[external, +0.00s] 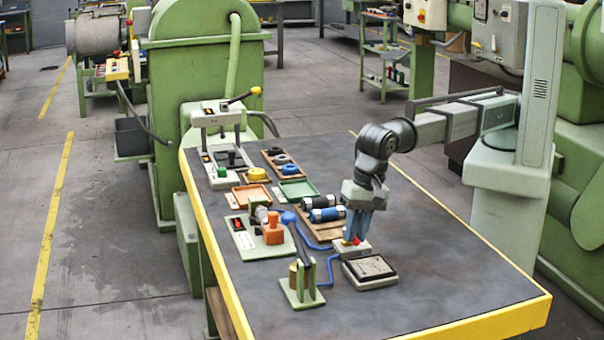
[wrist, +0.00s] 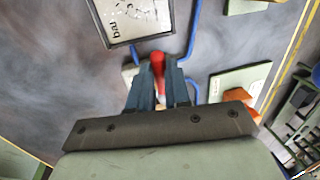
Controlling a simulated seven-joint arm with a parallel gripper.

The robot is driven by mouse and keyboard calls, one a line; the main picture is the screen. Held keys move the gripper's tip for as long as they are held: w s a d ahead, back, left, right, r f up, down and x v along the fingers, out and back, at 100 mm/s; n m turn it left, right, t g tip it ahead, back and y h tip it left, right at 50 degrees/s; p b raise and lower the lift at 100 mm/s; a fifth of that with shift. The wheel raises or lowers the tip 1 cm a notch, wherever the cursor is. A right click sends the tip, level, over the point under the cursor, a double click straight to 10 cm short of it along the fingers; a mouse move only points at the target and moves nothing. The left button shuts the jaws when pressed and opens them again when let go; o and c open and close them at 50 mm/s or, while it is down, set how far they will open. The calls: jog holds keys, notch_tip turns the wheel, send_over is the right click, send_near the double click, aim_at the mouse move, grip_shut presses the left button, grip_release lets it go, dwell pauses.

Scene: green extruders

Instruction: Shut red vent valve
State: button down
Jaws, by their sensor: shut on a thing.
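The red vent valve (wrist: 158,61) shows as a red handle between the two fingers of my gripper (wrist: 157,78) in the wrist view. My gripper is shut on it. In the external view my gripper (external: 355,236) points down over a small pale valve base (external: 350,251), and a little of the red handle (external: 357,240) shows at the fingertips. Blue tubing (external: 331,270) runs beside the base. The fingers hide much of the handle, so its exact turn angle cannot be told.
A square gauge (external: 370,268) sits just in front of the valve base. A green stand with a blue-handled lever (external: 303,270) and a green plate with an orange block (external: 273,232) lie to the left. Black and blue cylinders (external: 326,214) lie behind. The right front of the table is clear.

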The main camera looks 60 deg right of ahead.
jog(key=shift+w+a, duration=0.1)
dwell(0.4)
jog(key=c, duration=1.1)
grip_release()
jog(key=r, duration=0.4)
jog(key=s+d+r, duration=0.1)
jog(key=r, duration=0.4)
jog(key=s+d+r, duration=0.1)
jog(key=r, duration=0.3)
jog(key=shift+r, duration=0.25)
jog(key=shift+w, duration=0.1)
